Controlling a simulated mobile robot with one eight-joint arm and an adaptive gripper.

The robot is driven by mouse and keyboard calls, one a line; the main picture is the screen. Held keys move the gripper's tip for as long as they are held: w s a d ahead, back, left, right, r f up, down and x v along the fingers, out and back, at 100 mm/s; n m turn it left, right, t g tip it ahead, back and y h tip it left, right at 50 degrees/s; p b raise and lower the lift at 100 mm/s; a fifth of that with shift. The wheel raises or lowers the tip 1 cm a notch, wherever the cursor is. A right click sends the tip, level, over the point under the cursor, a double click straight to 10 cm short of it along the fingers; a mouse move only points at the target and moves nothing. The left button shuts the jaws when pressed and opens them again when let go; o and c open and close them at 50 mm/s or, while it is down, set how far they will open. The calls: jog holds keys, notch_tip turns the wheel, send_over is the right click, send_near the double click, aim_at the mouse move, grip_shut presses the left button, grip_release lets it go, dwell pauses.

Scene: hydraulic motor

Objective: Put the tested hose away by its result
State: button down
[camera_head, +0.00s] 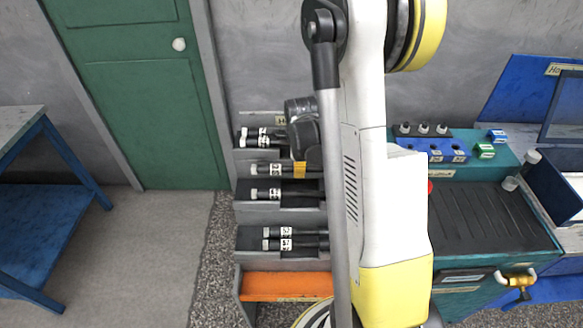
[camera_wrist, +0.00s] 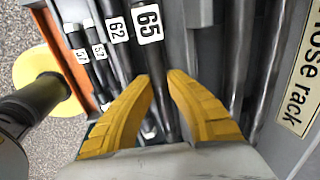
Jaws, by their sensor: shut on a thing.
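My gripper (camera_wrist: 160,80) has its two yellow fingers on either side of the black hose labelled 65 (camera_wrist: 149,25) and is shut on it. That hose lies alongside other hoses at the rack; I cannot tell whether it rests on the shelf. Hose 62 (camera_wrist: 117,29) is beside it to the left, with smaller-looking labelled hoses (camera_wrist: 98,51) farther left. The grey hose rack (camera_head: 252,183) has several stepped shelves of dark hoses. My gripper (camera_head: 300,170) is at its middle shelf in the head view, where my arm hides the rack's right side. No test result is readable.
A "Hose rack" sign (camera_wrist: 304,72) is at the right of the wrist view. An orange bin (camera_head: 270,286) is at the rack's foot. A teal bench (camera_head: 490,222) with blue blocks (camera_head: 436,150) stands right. A blue table (camera_head: 45,215) stands left, with open floor between.

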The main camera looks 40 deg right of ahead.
jog(key=shift+w+f, duration=0.4)
jog(key=shift+s+f+b, duration=0.15)
jog(key=shift+f+b, duration=0.55)
jog(key=shift+f, duration=0.05)
jog(key=shift+f+b, duration=1.15)
jog(key=shift+f, duration=0.7)
jog(key=shift+f+b, duration=0.75)
jog(key=shift+f, duration=0.05)
jog(key=c, duration=1.4)
grip_release()
jog(key=shift+o, duration=0.2)
notch_tip(320, 180, up, 12)
jog(key=s+a, duration=0.1)
jog(key=shift+s+a, duration=0.2)
jog(key=shift+s, duration=0.2)
